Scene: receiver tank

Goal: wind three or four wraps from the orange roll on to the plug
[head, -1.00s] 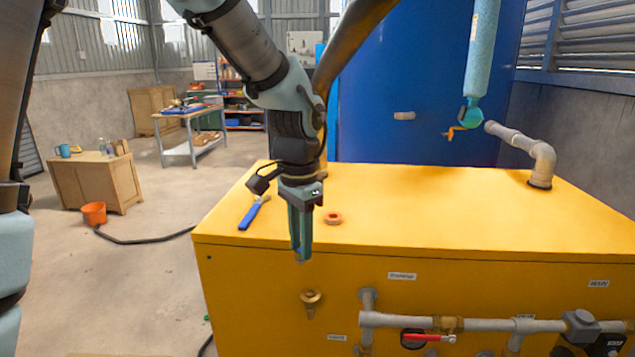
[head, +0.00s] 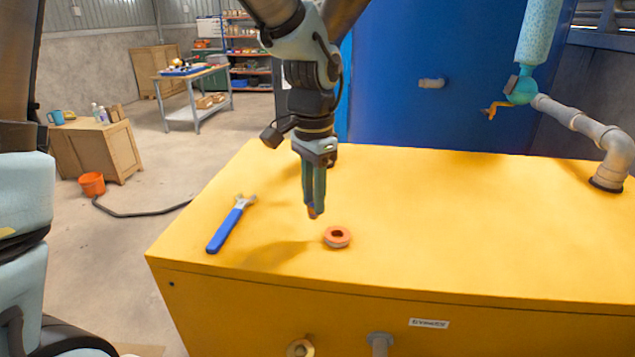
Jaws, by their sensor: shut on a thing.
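The orange roll (head: 337,245) lies flat on the yellow cabinet top, near its front edge, with its dark centre hole facing up. My gripper (head: 314,208) points down above the cabinet top, just left of and behind the roll in the picture, apart from it. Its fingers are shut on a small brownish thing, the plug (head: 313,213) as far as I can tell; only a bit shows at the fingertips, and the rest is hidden. I see no tape on it.
A blue-handled wrench (head: 225,230) lies left of the roll on the yellow cabinet (head: 450,240). A grey pipe elbow (head: 613,160) rises at the right. A brass fitting (head: 300,348) is on the front face. The middle of the top is clear.

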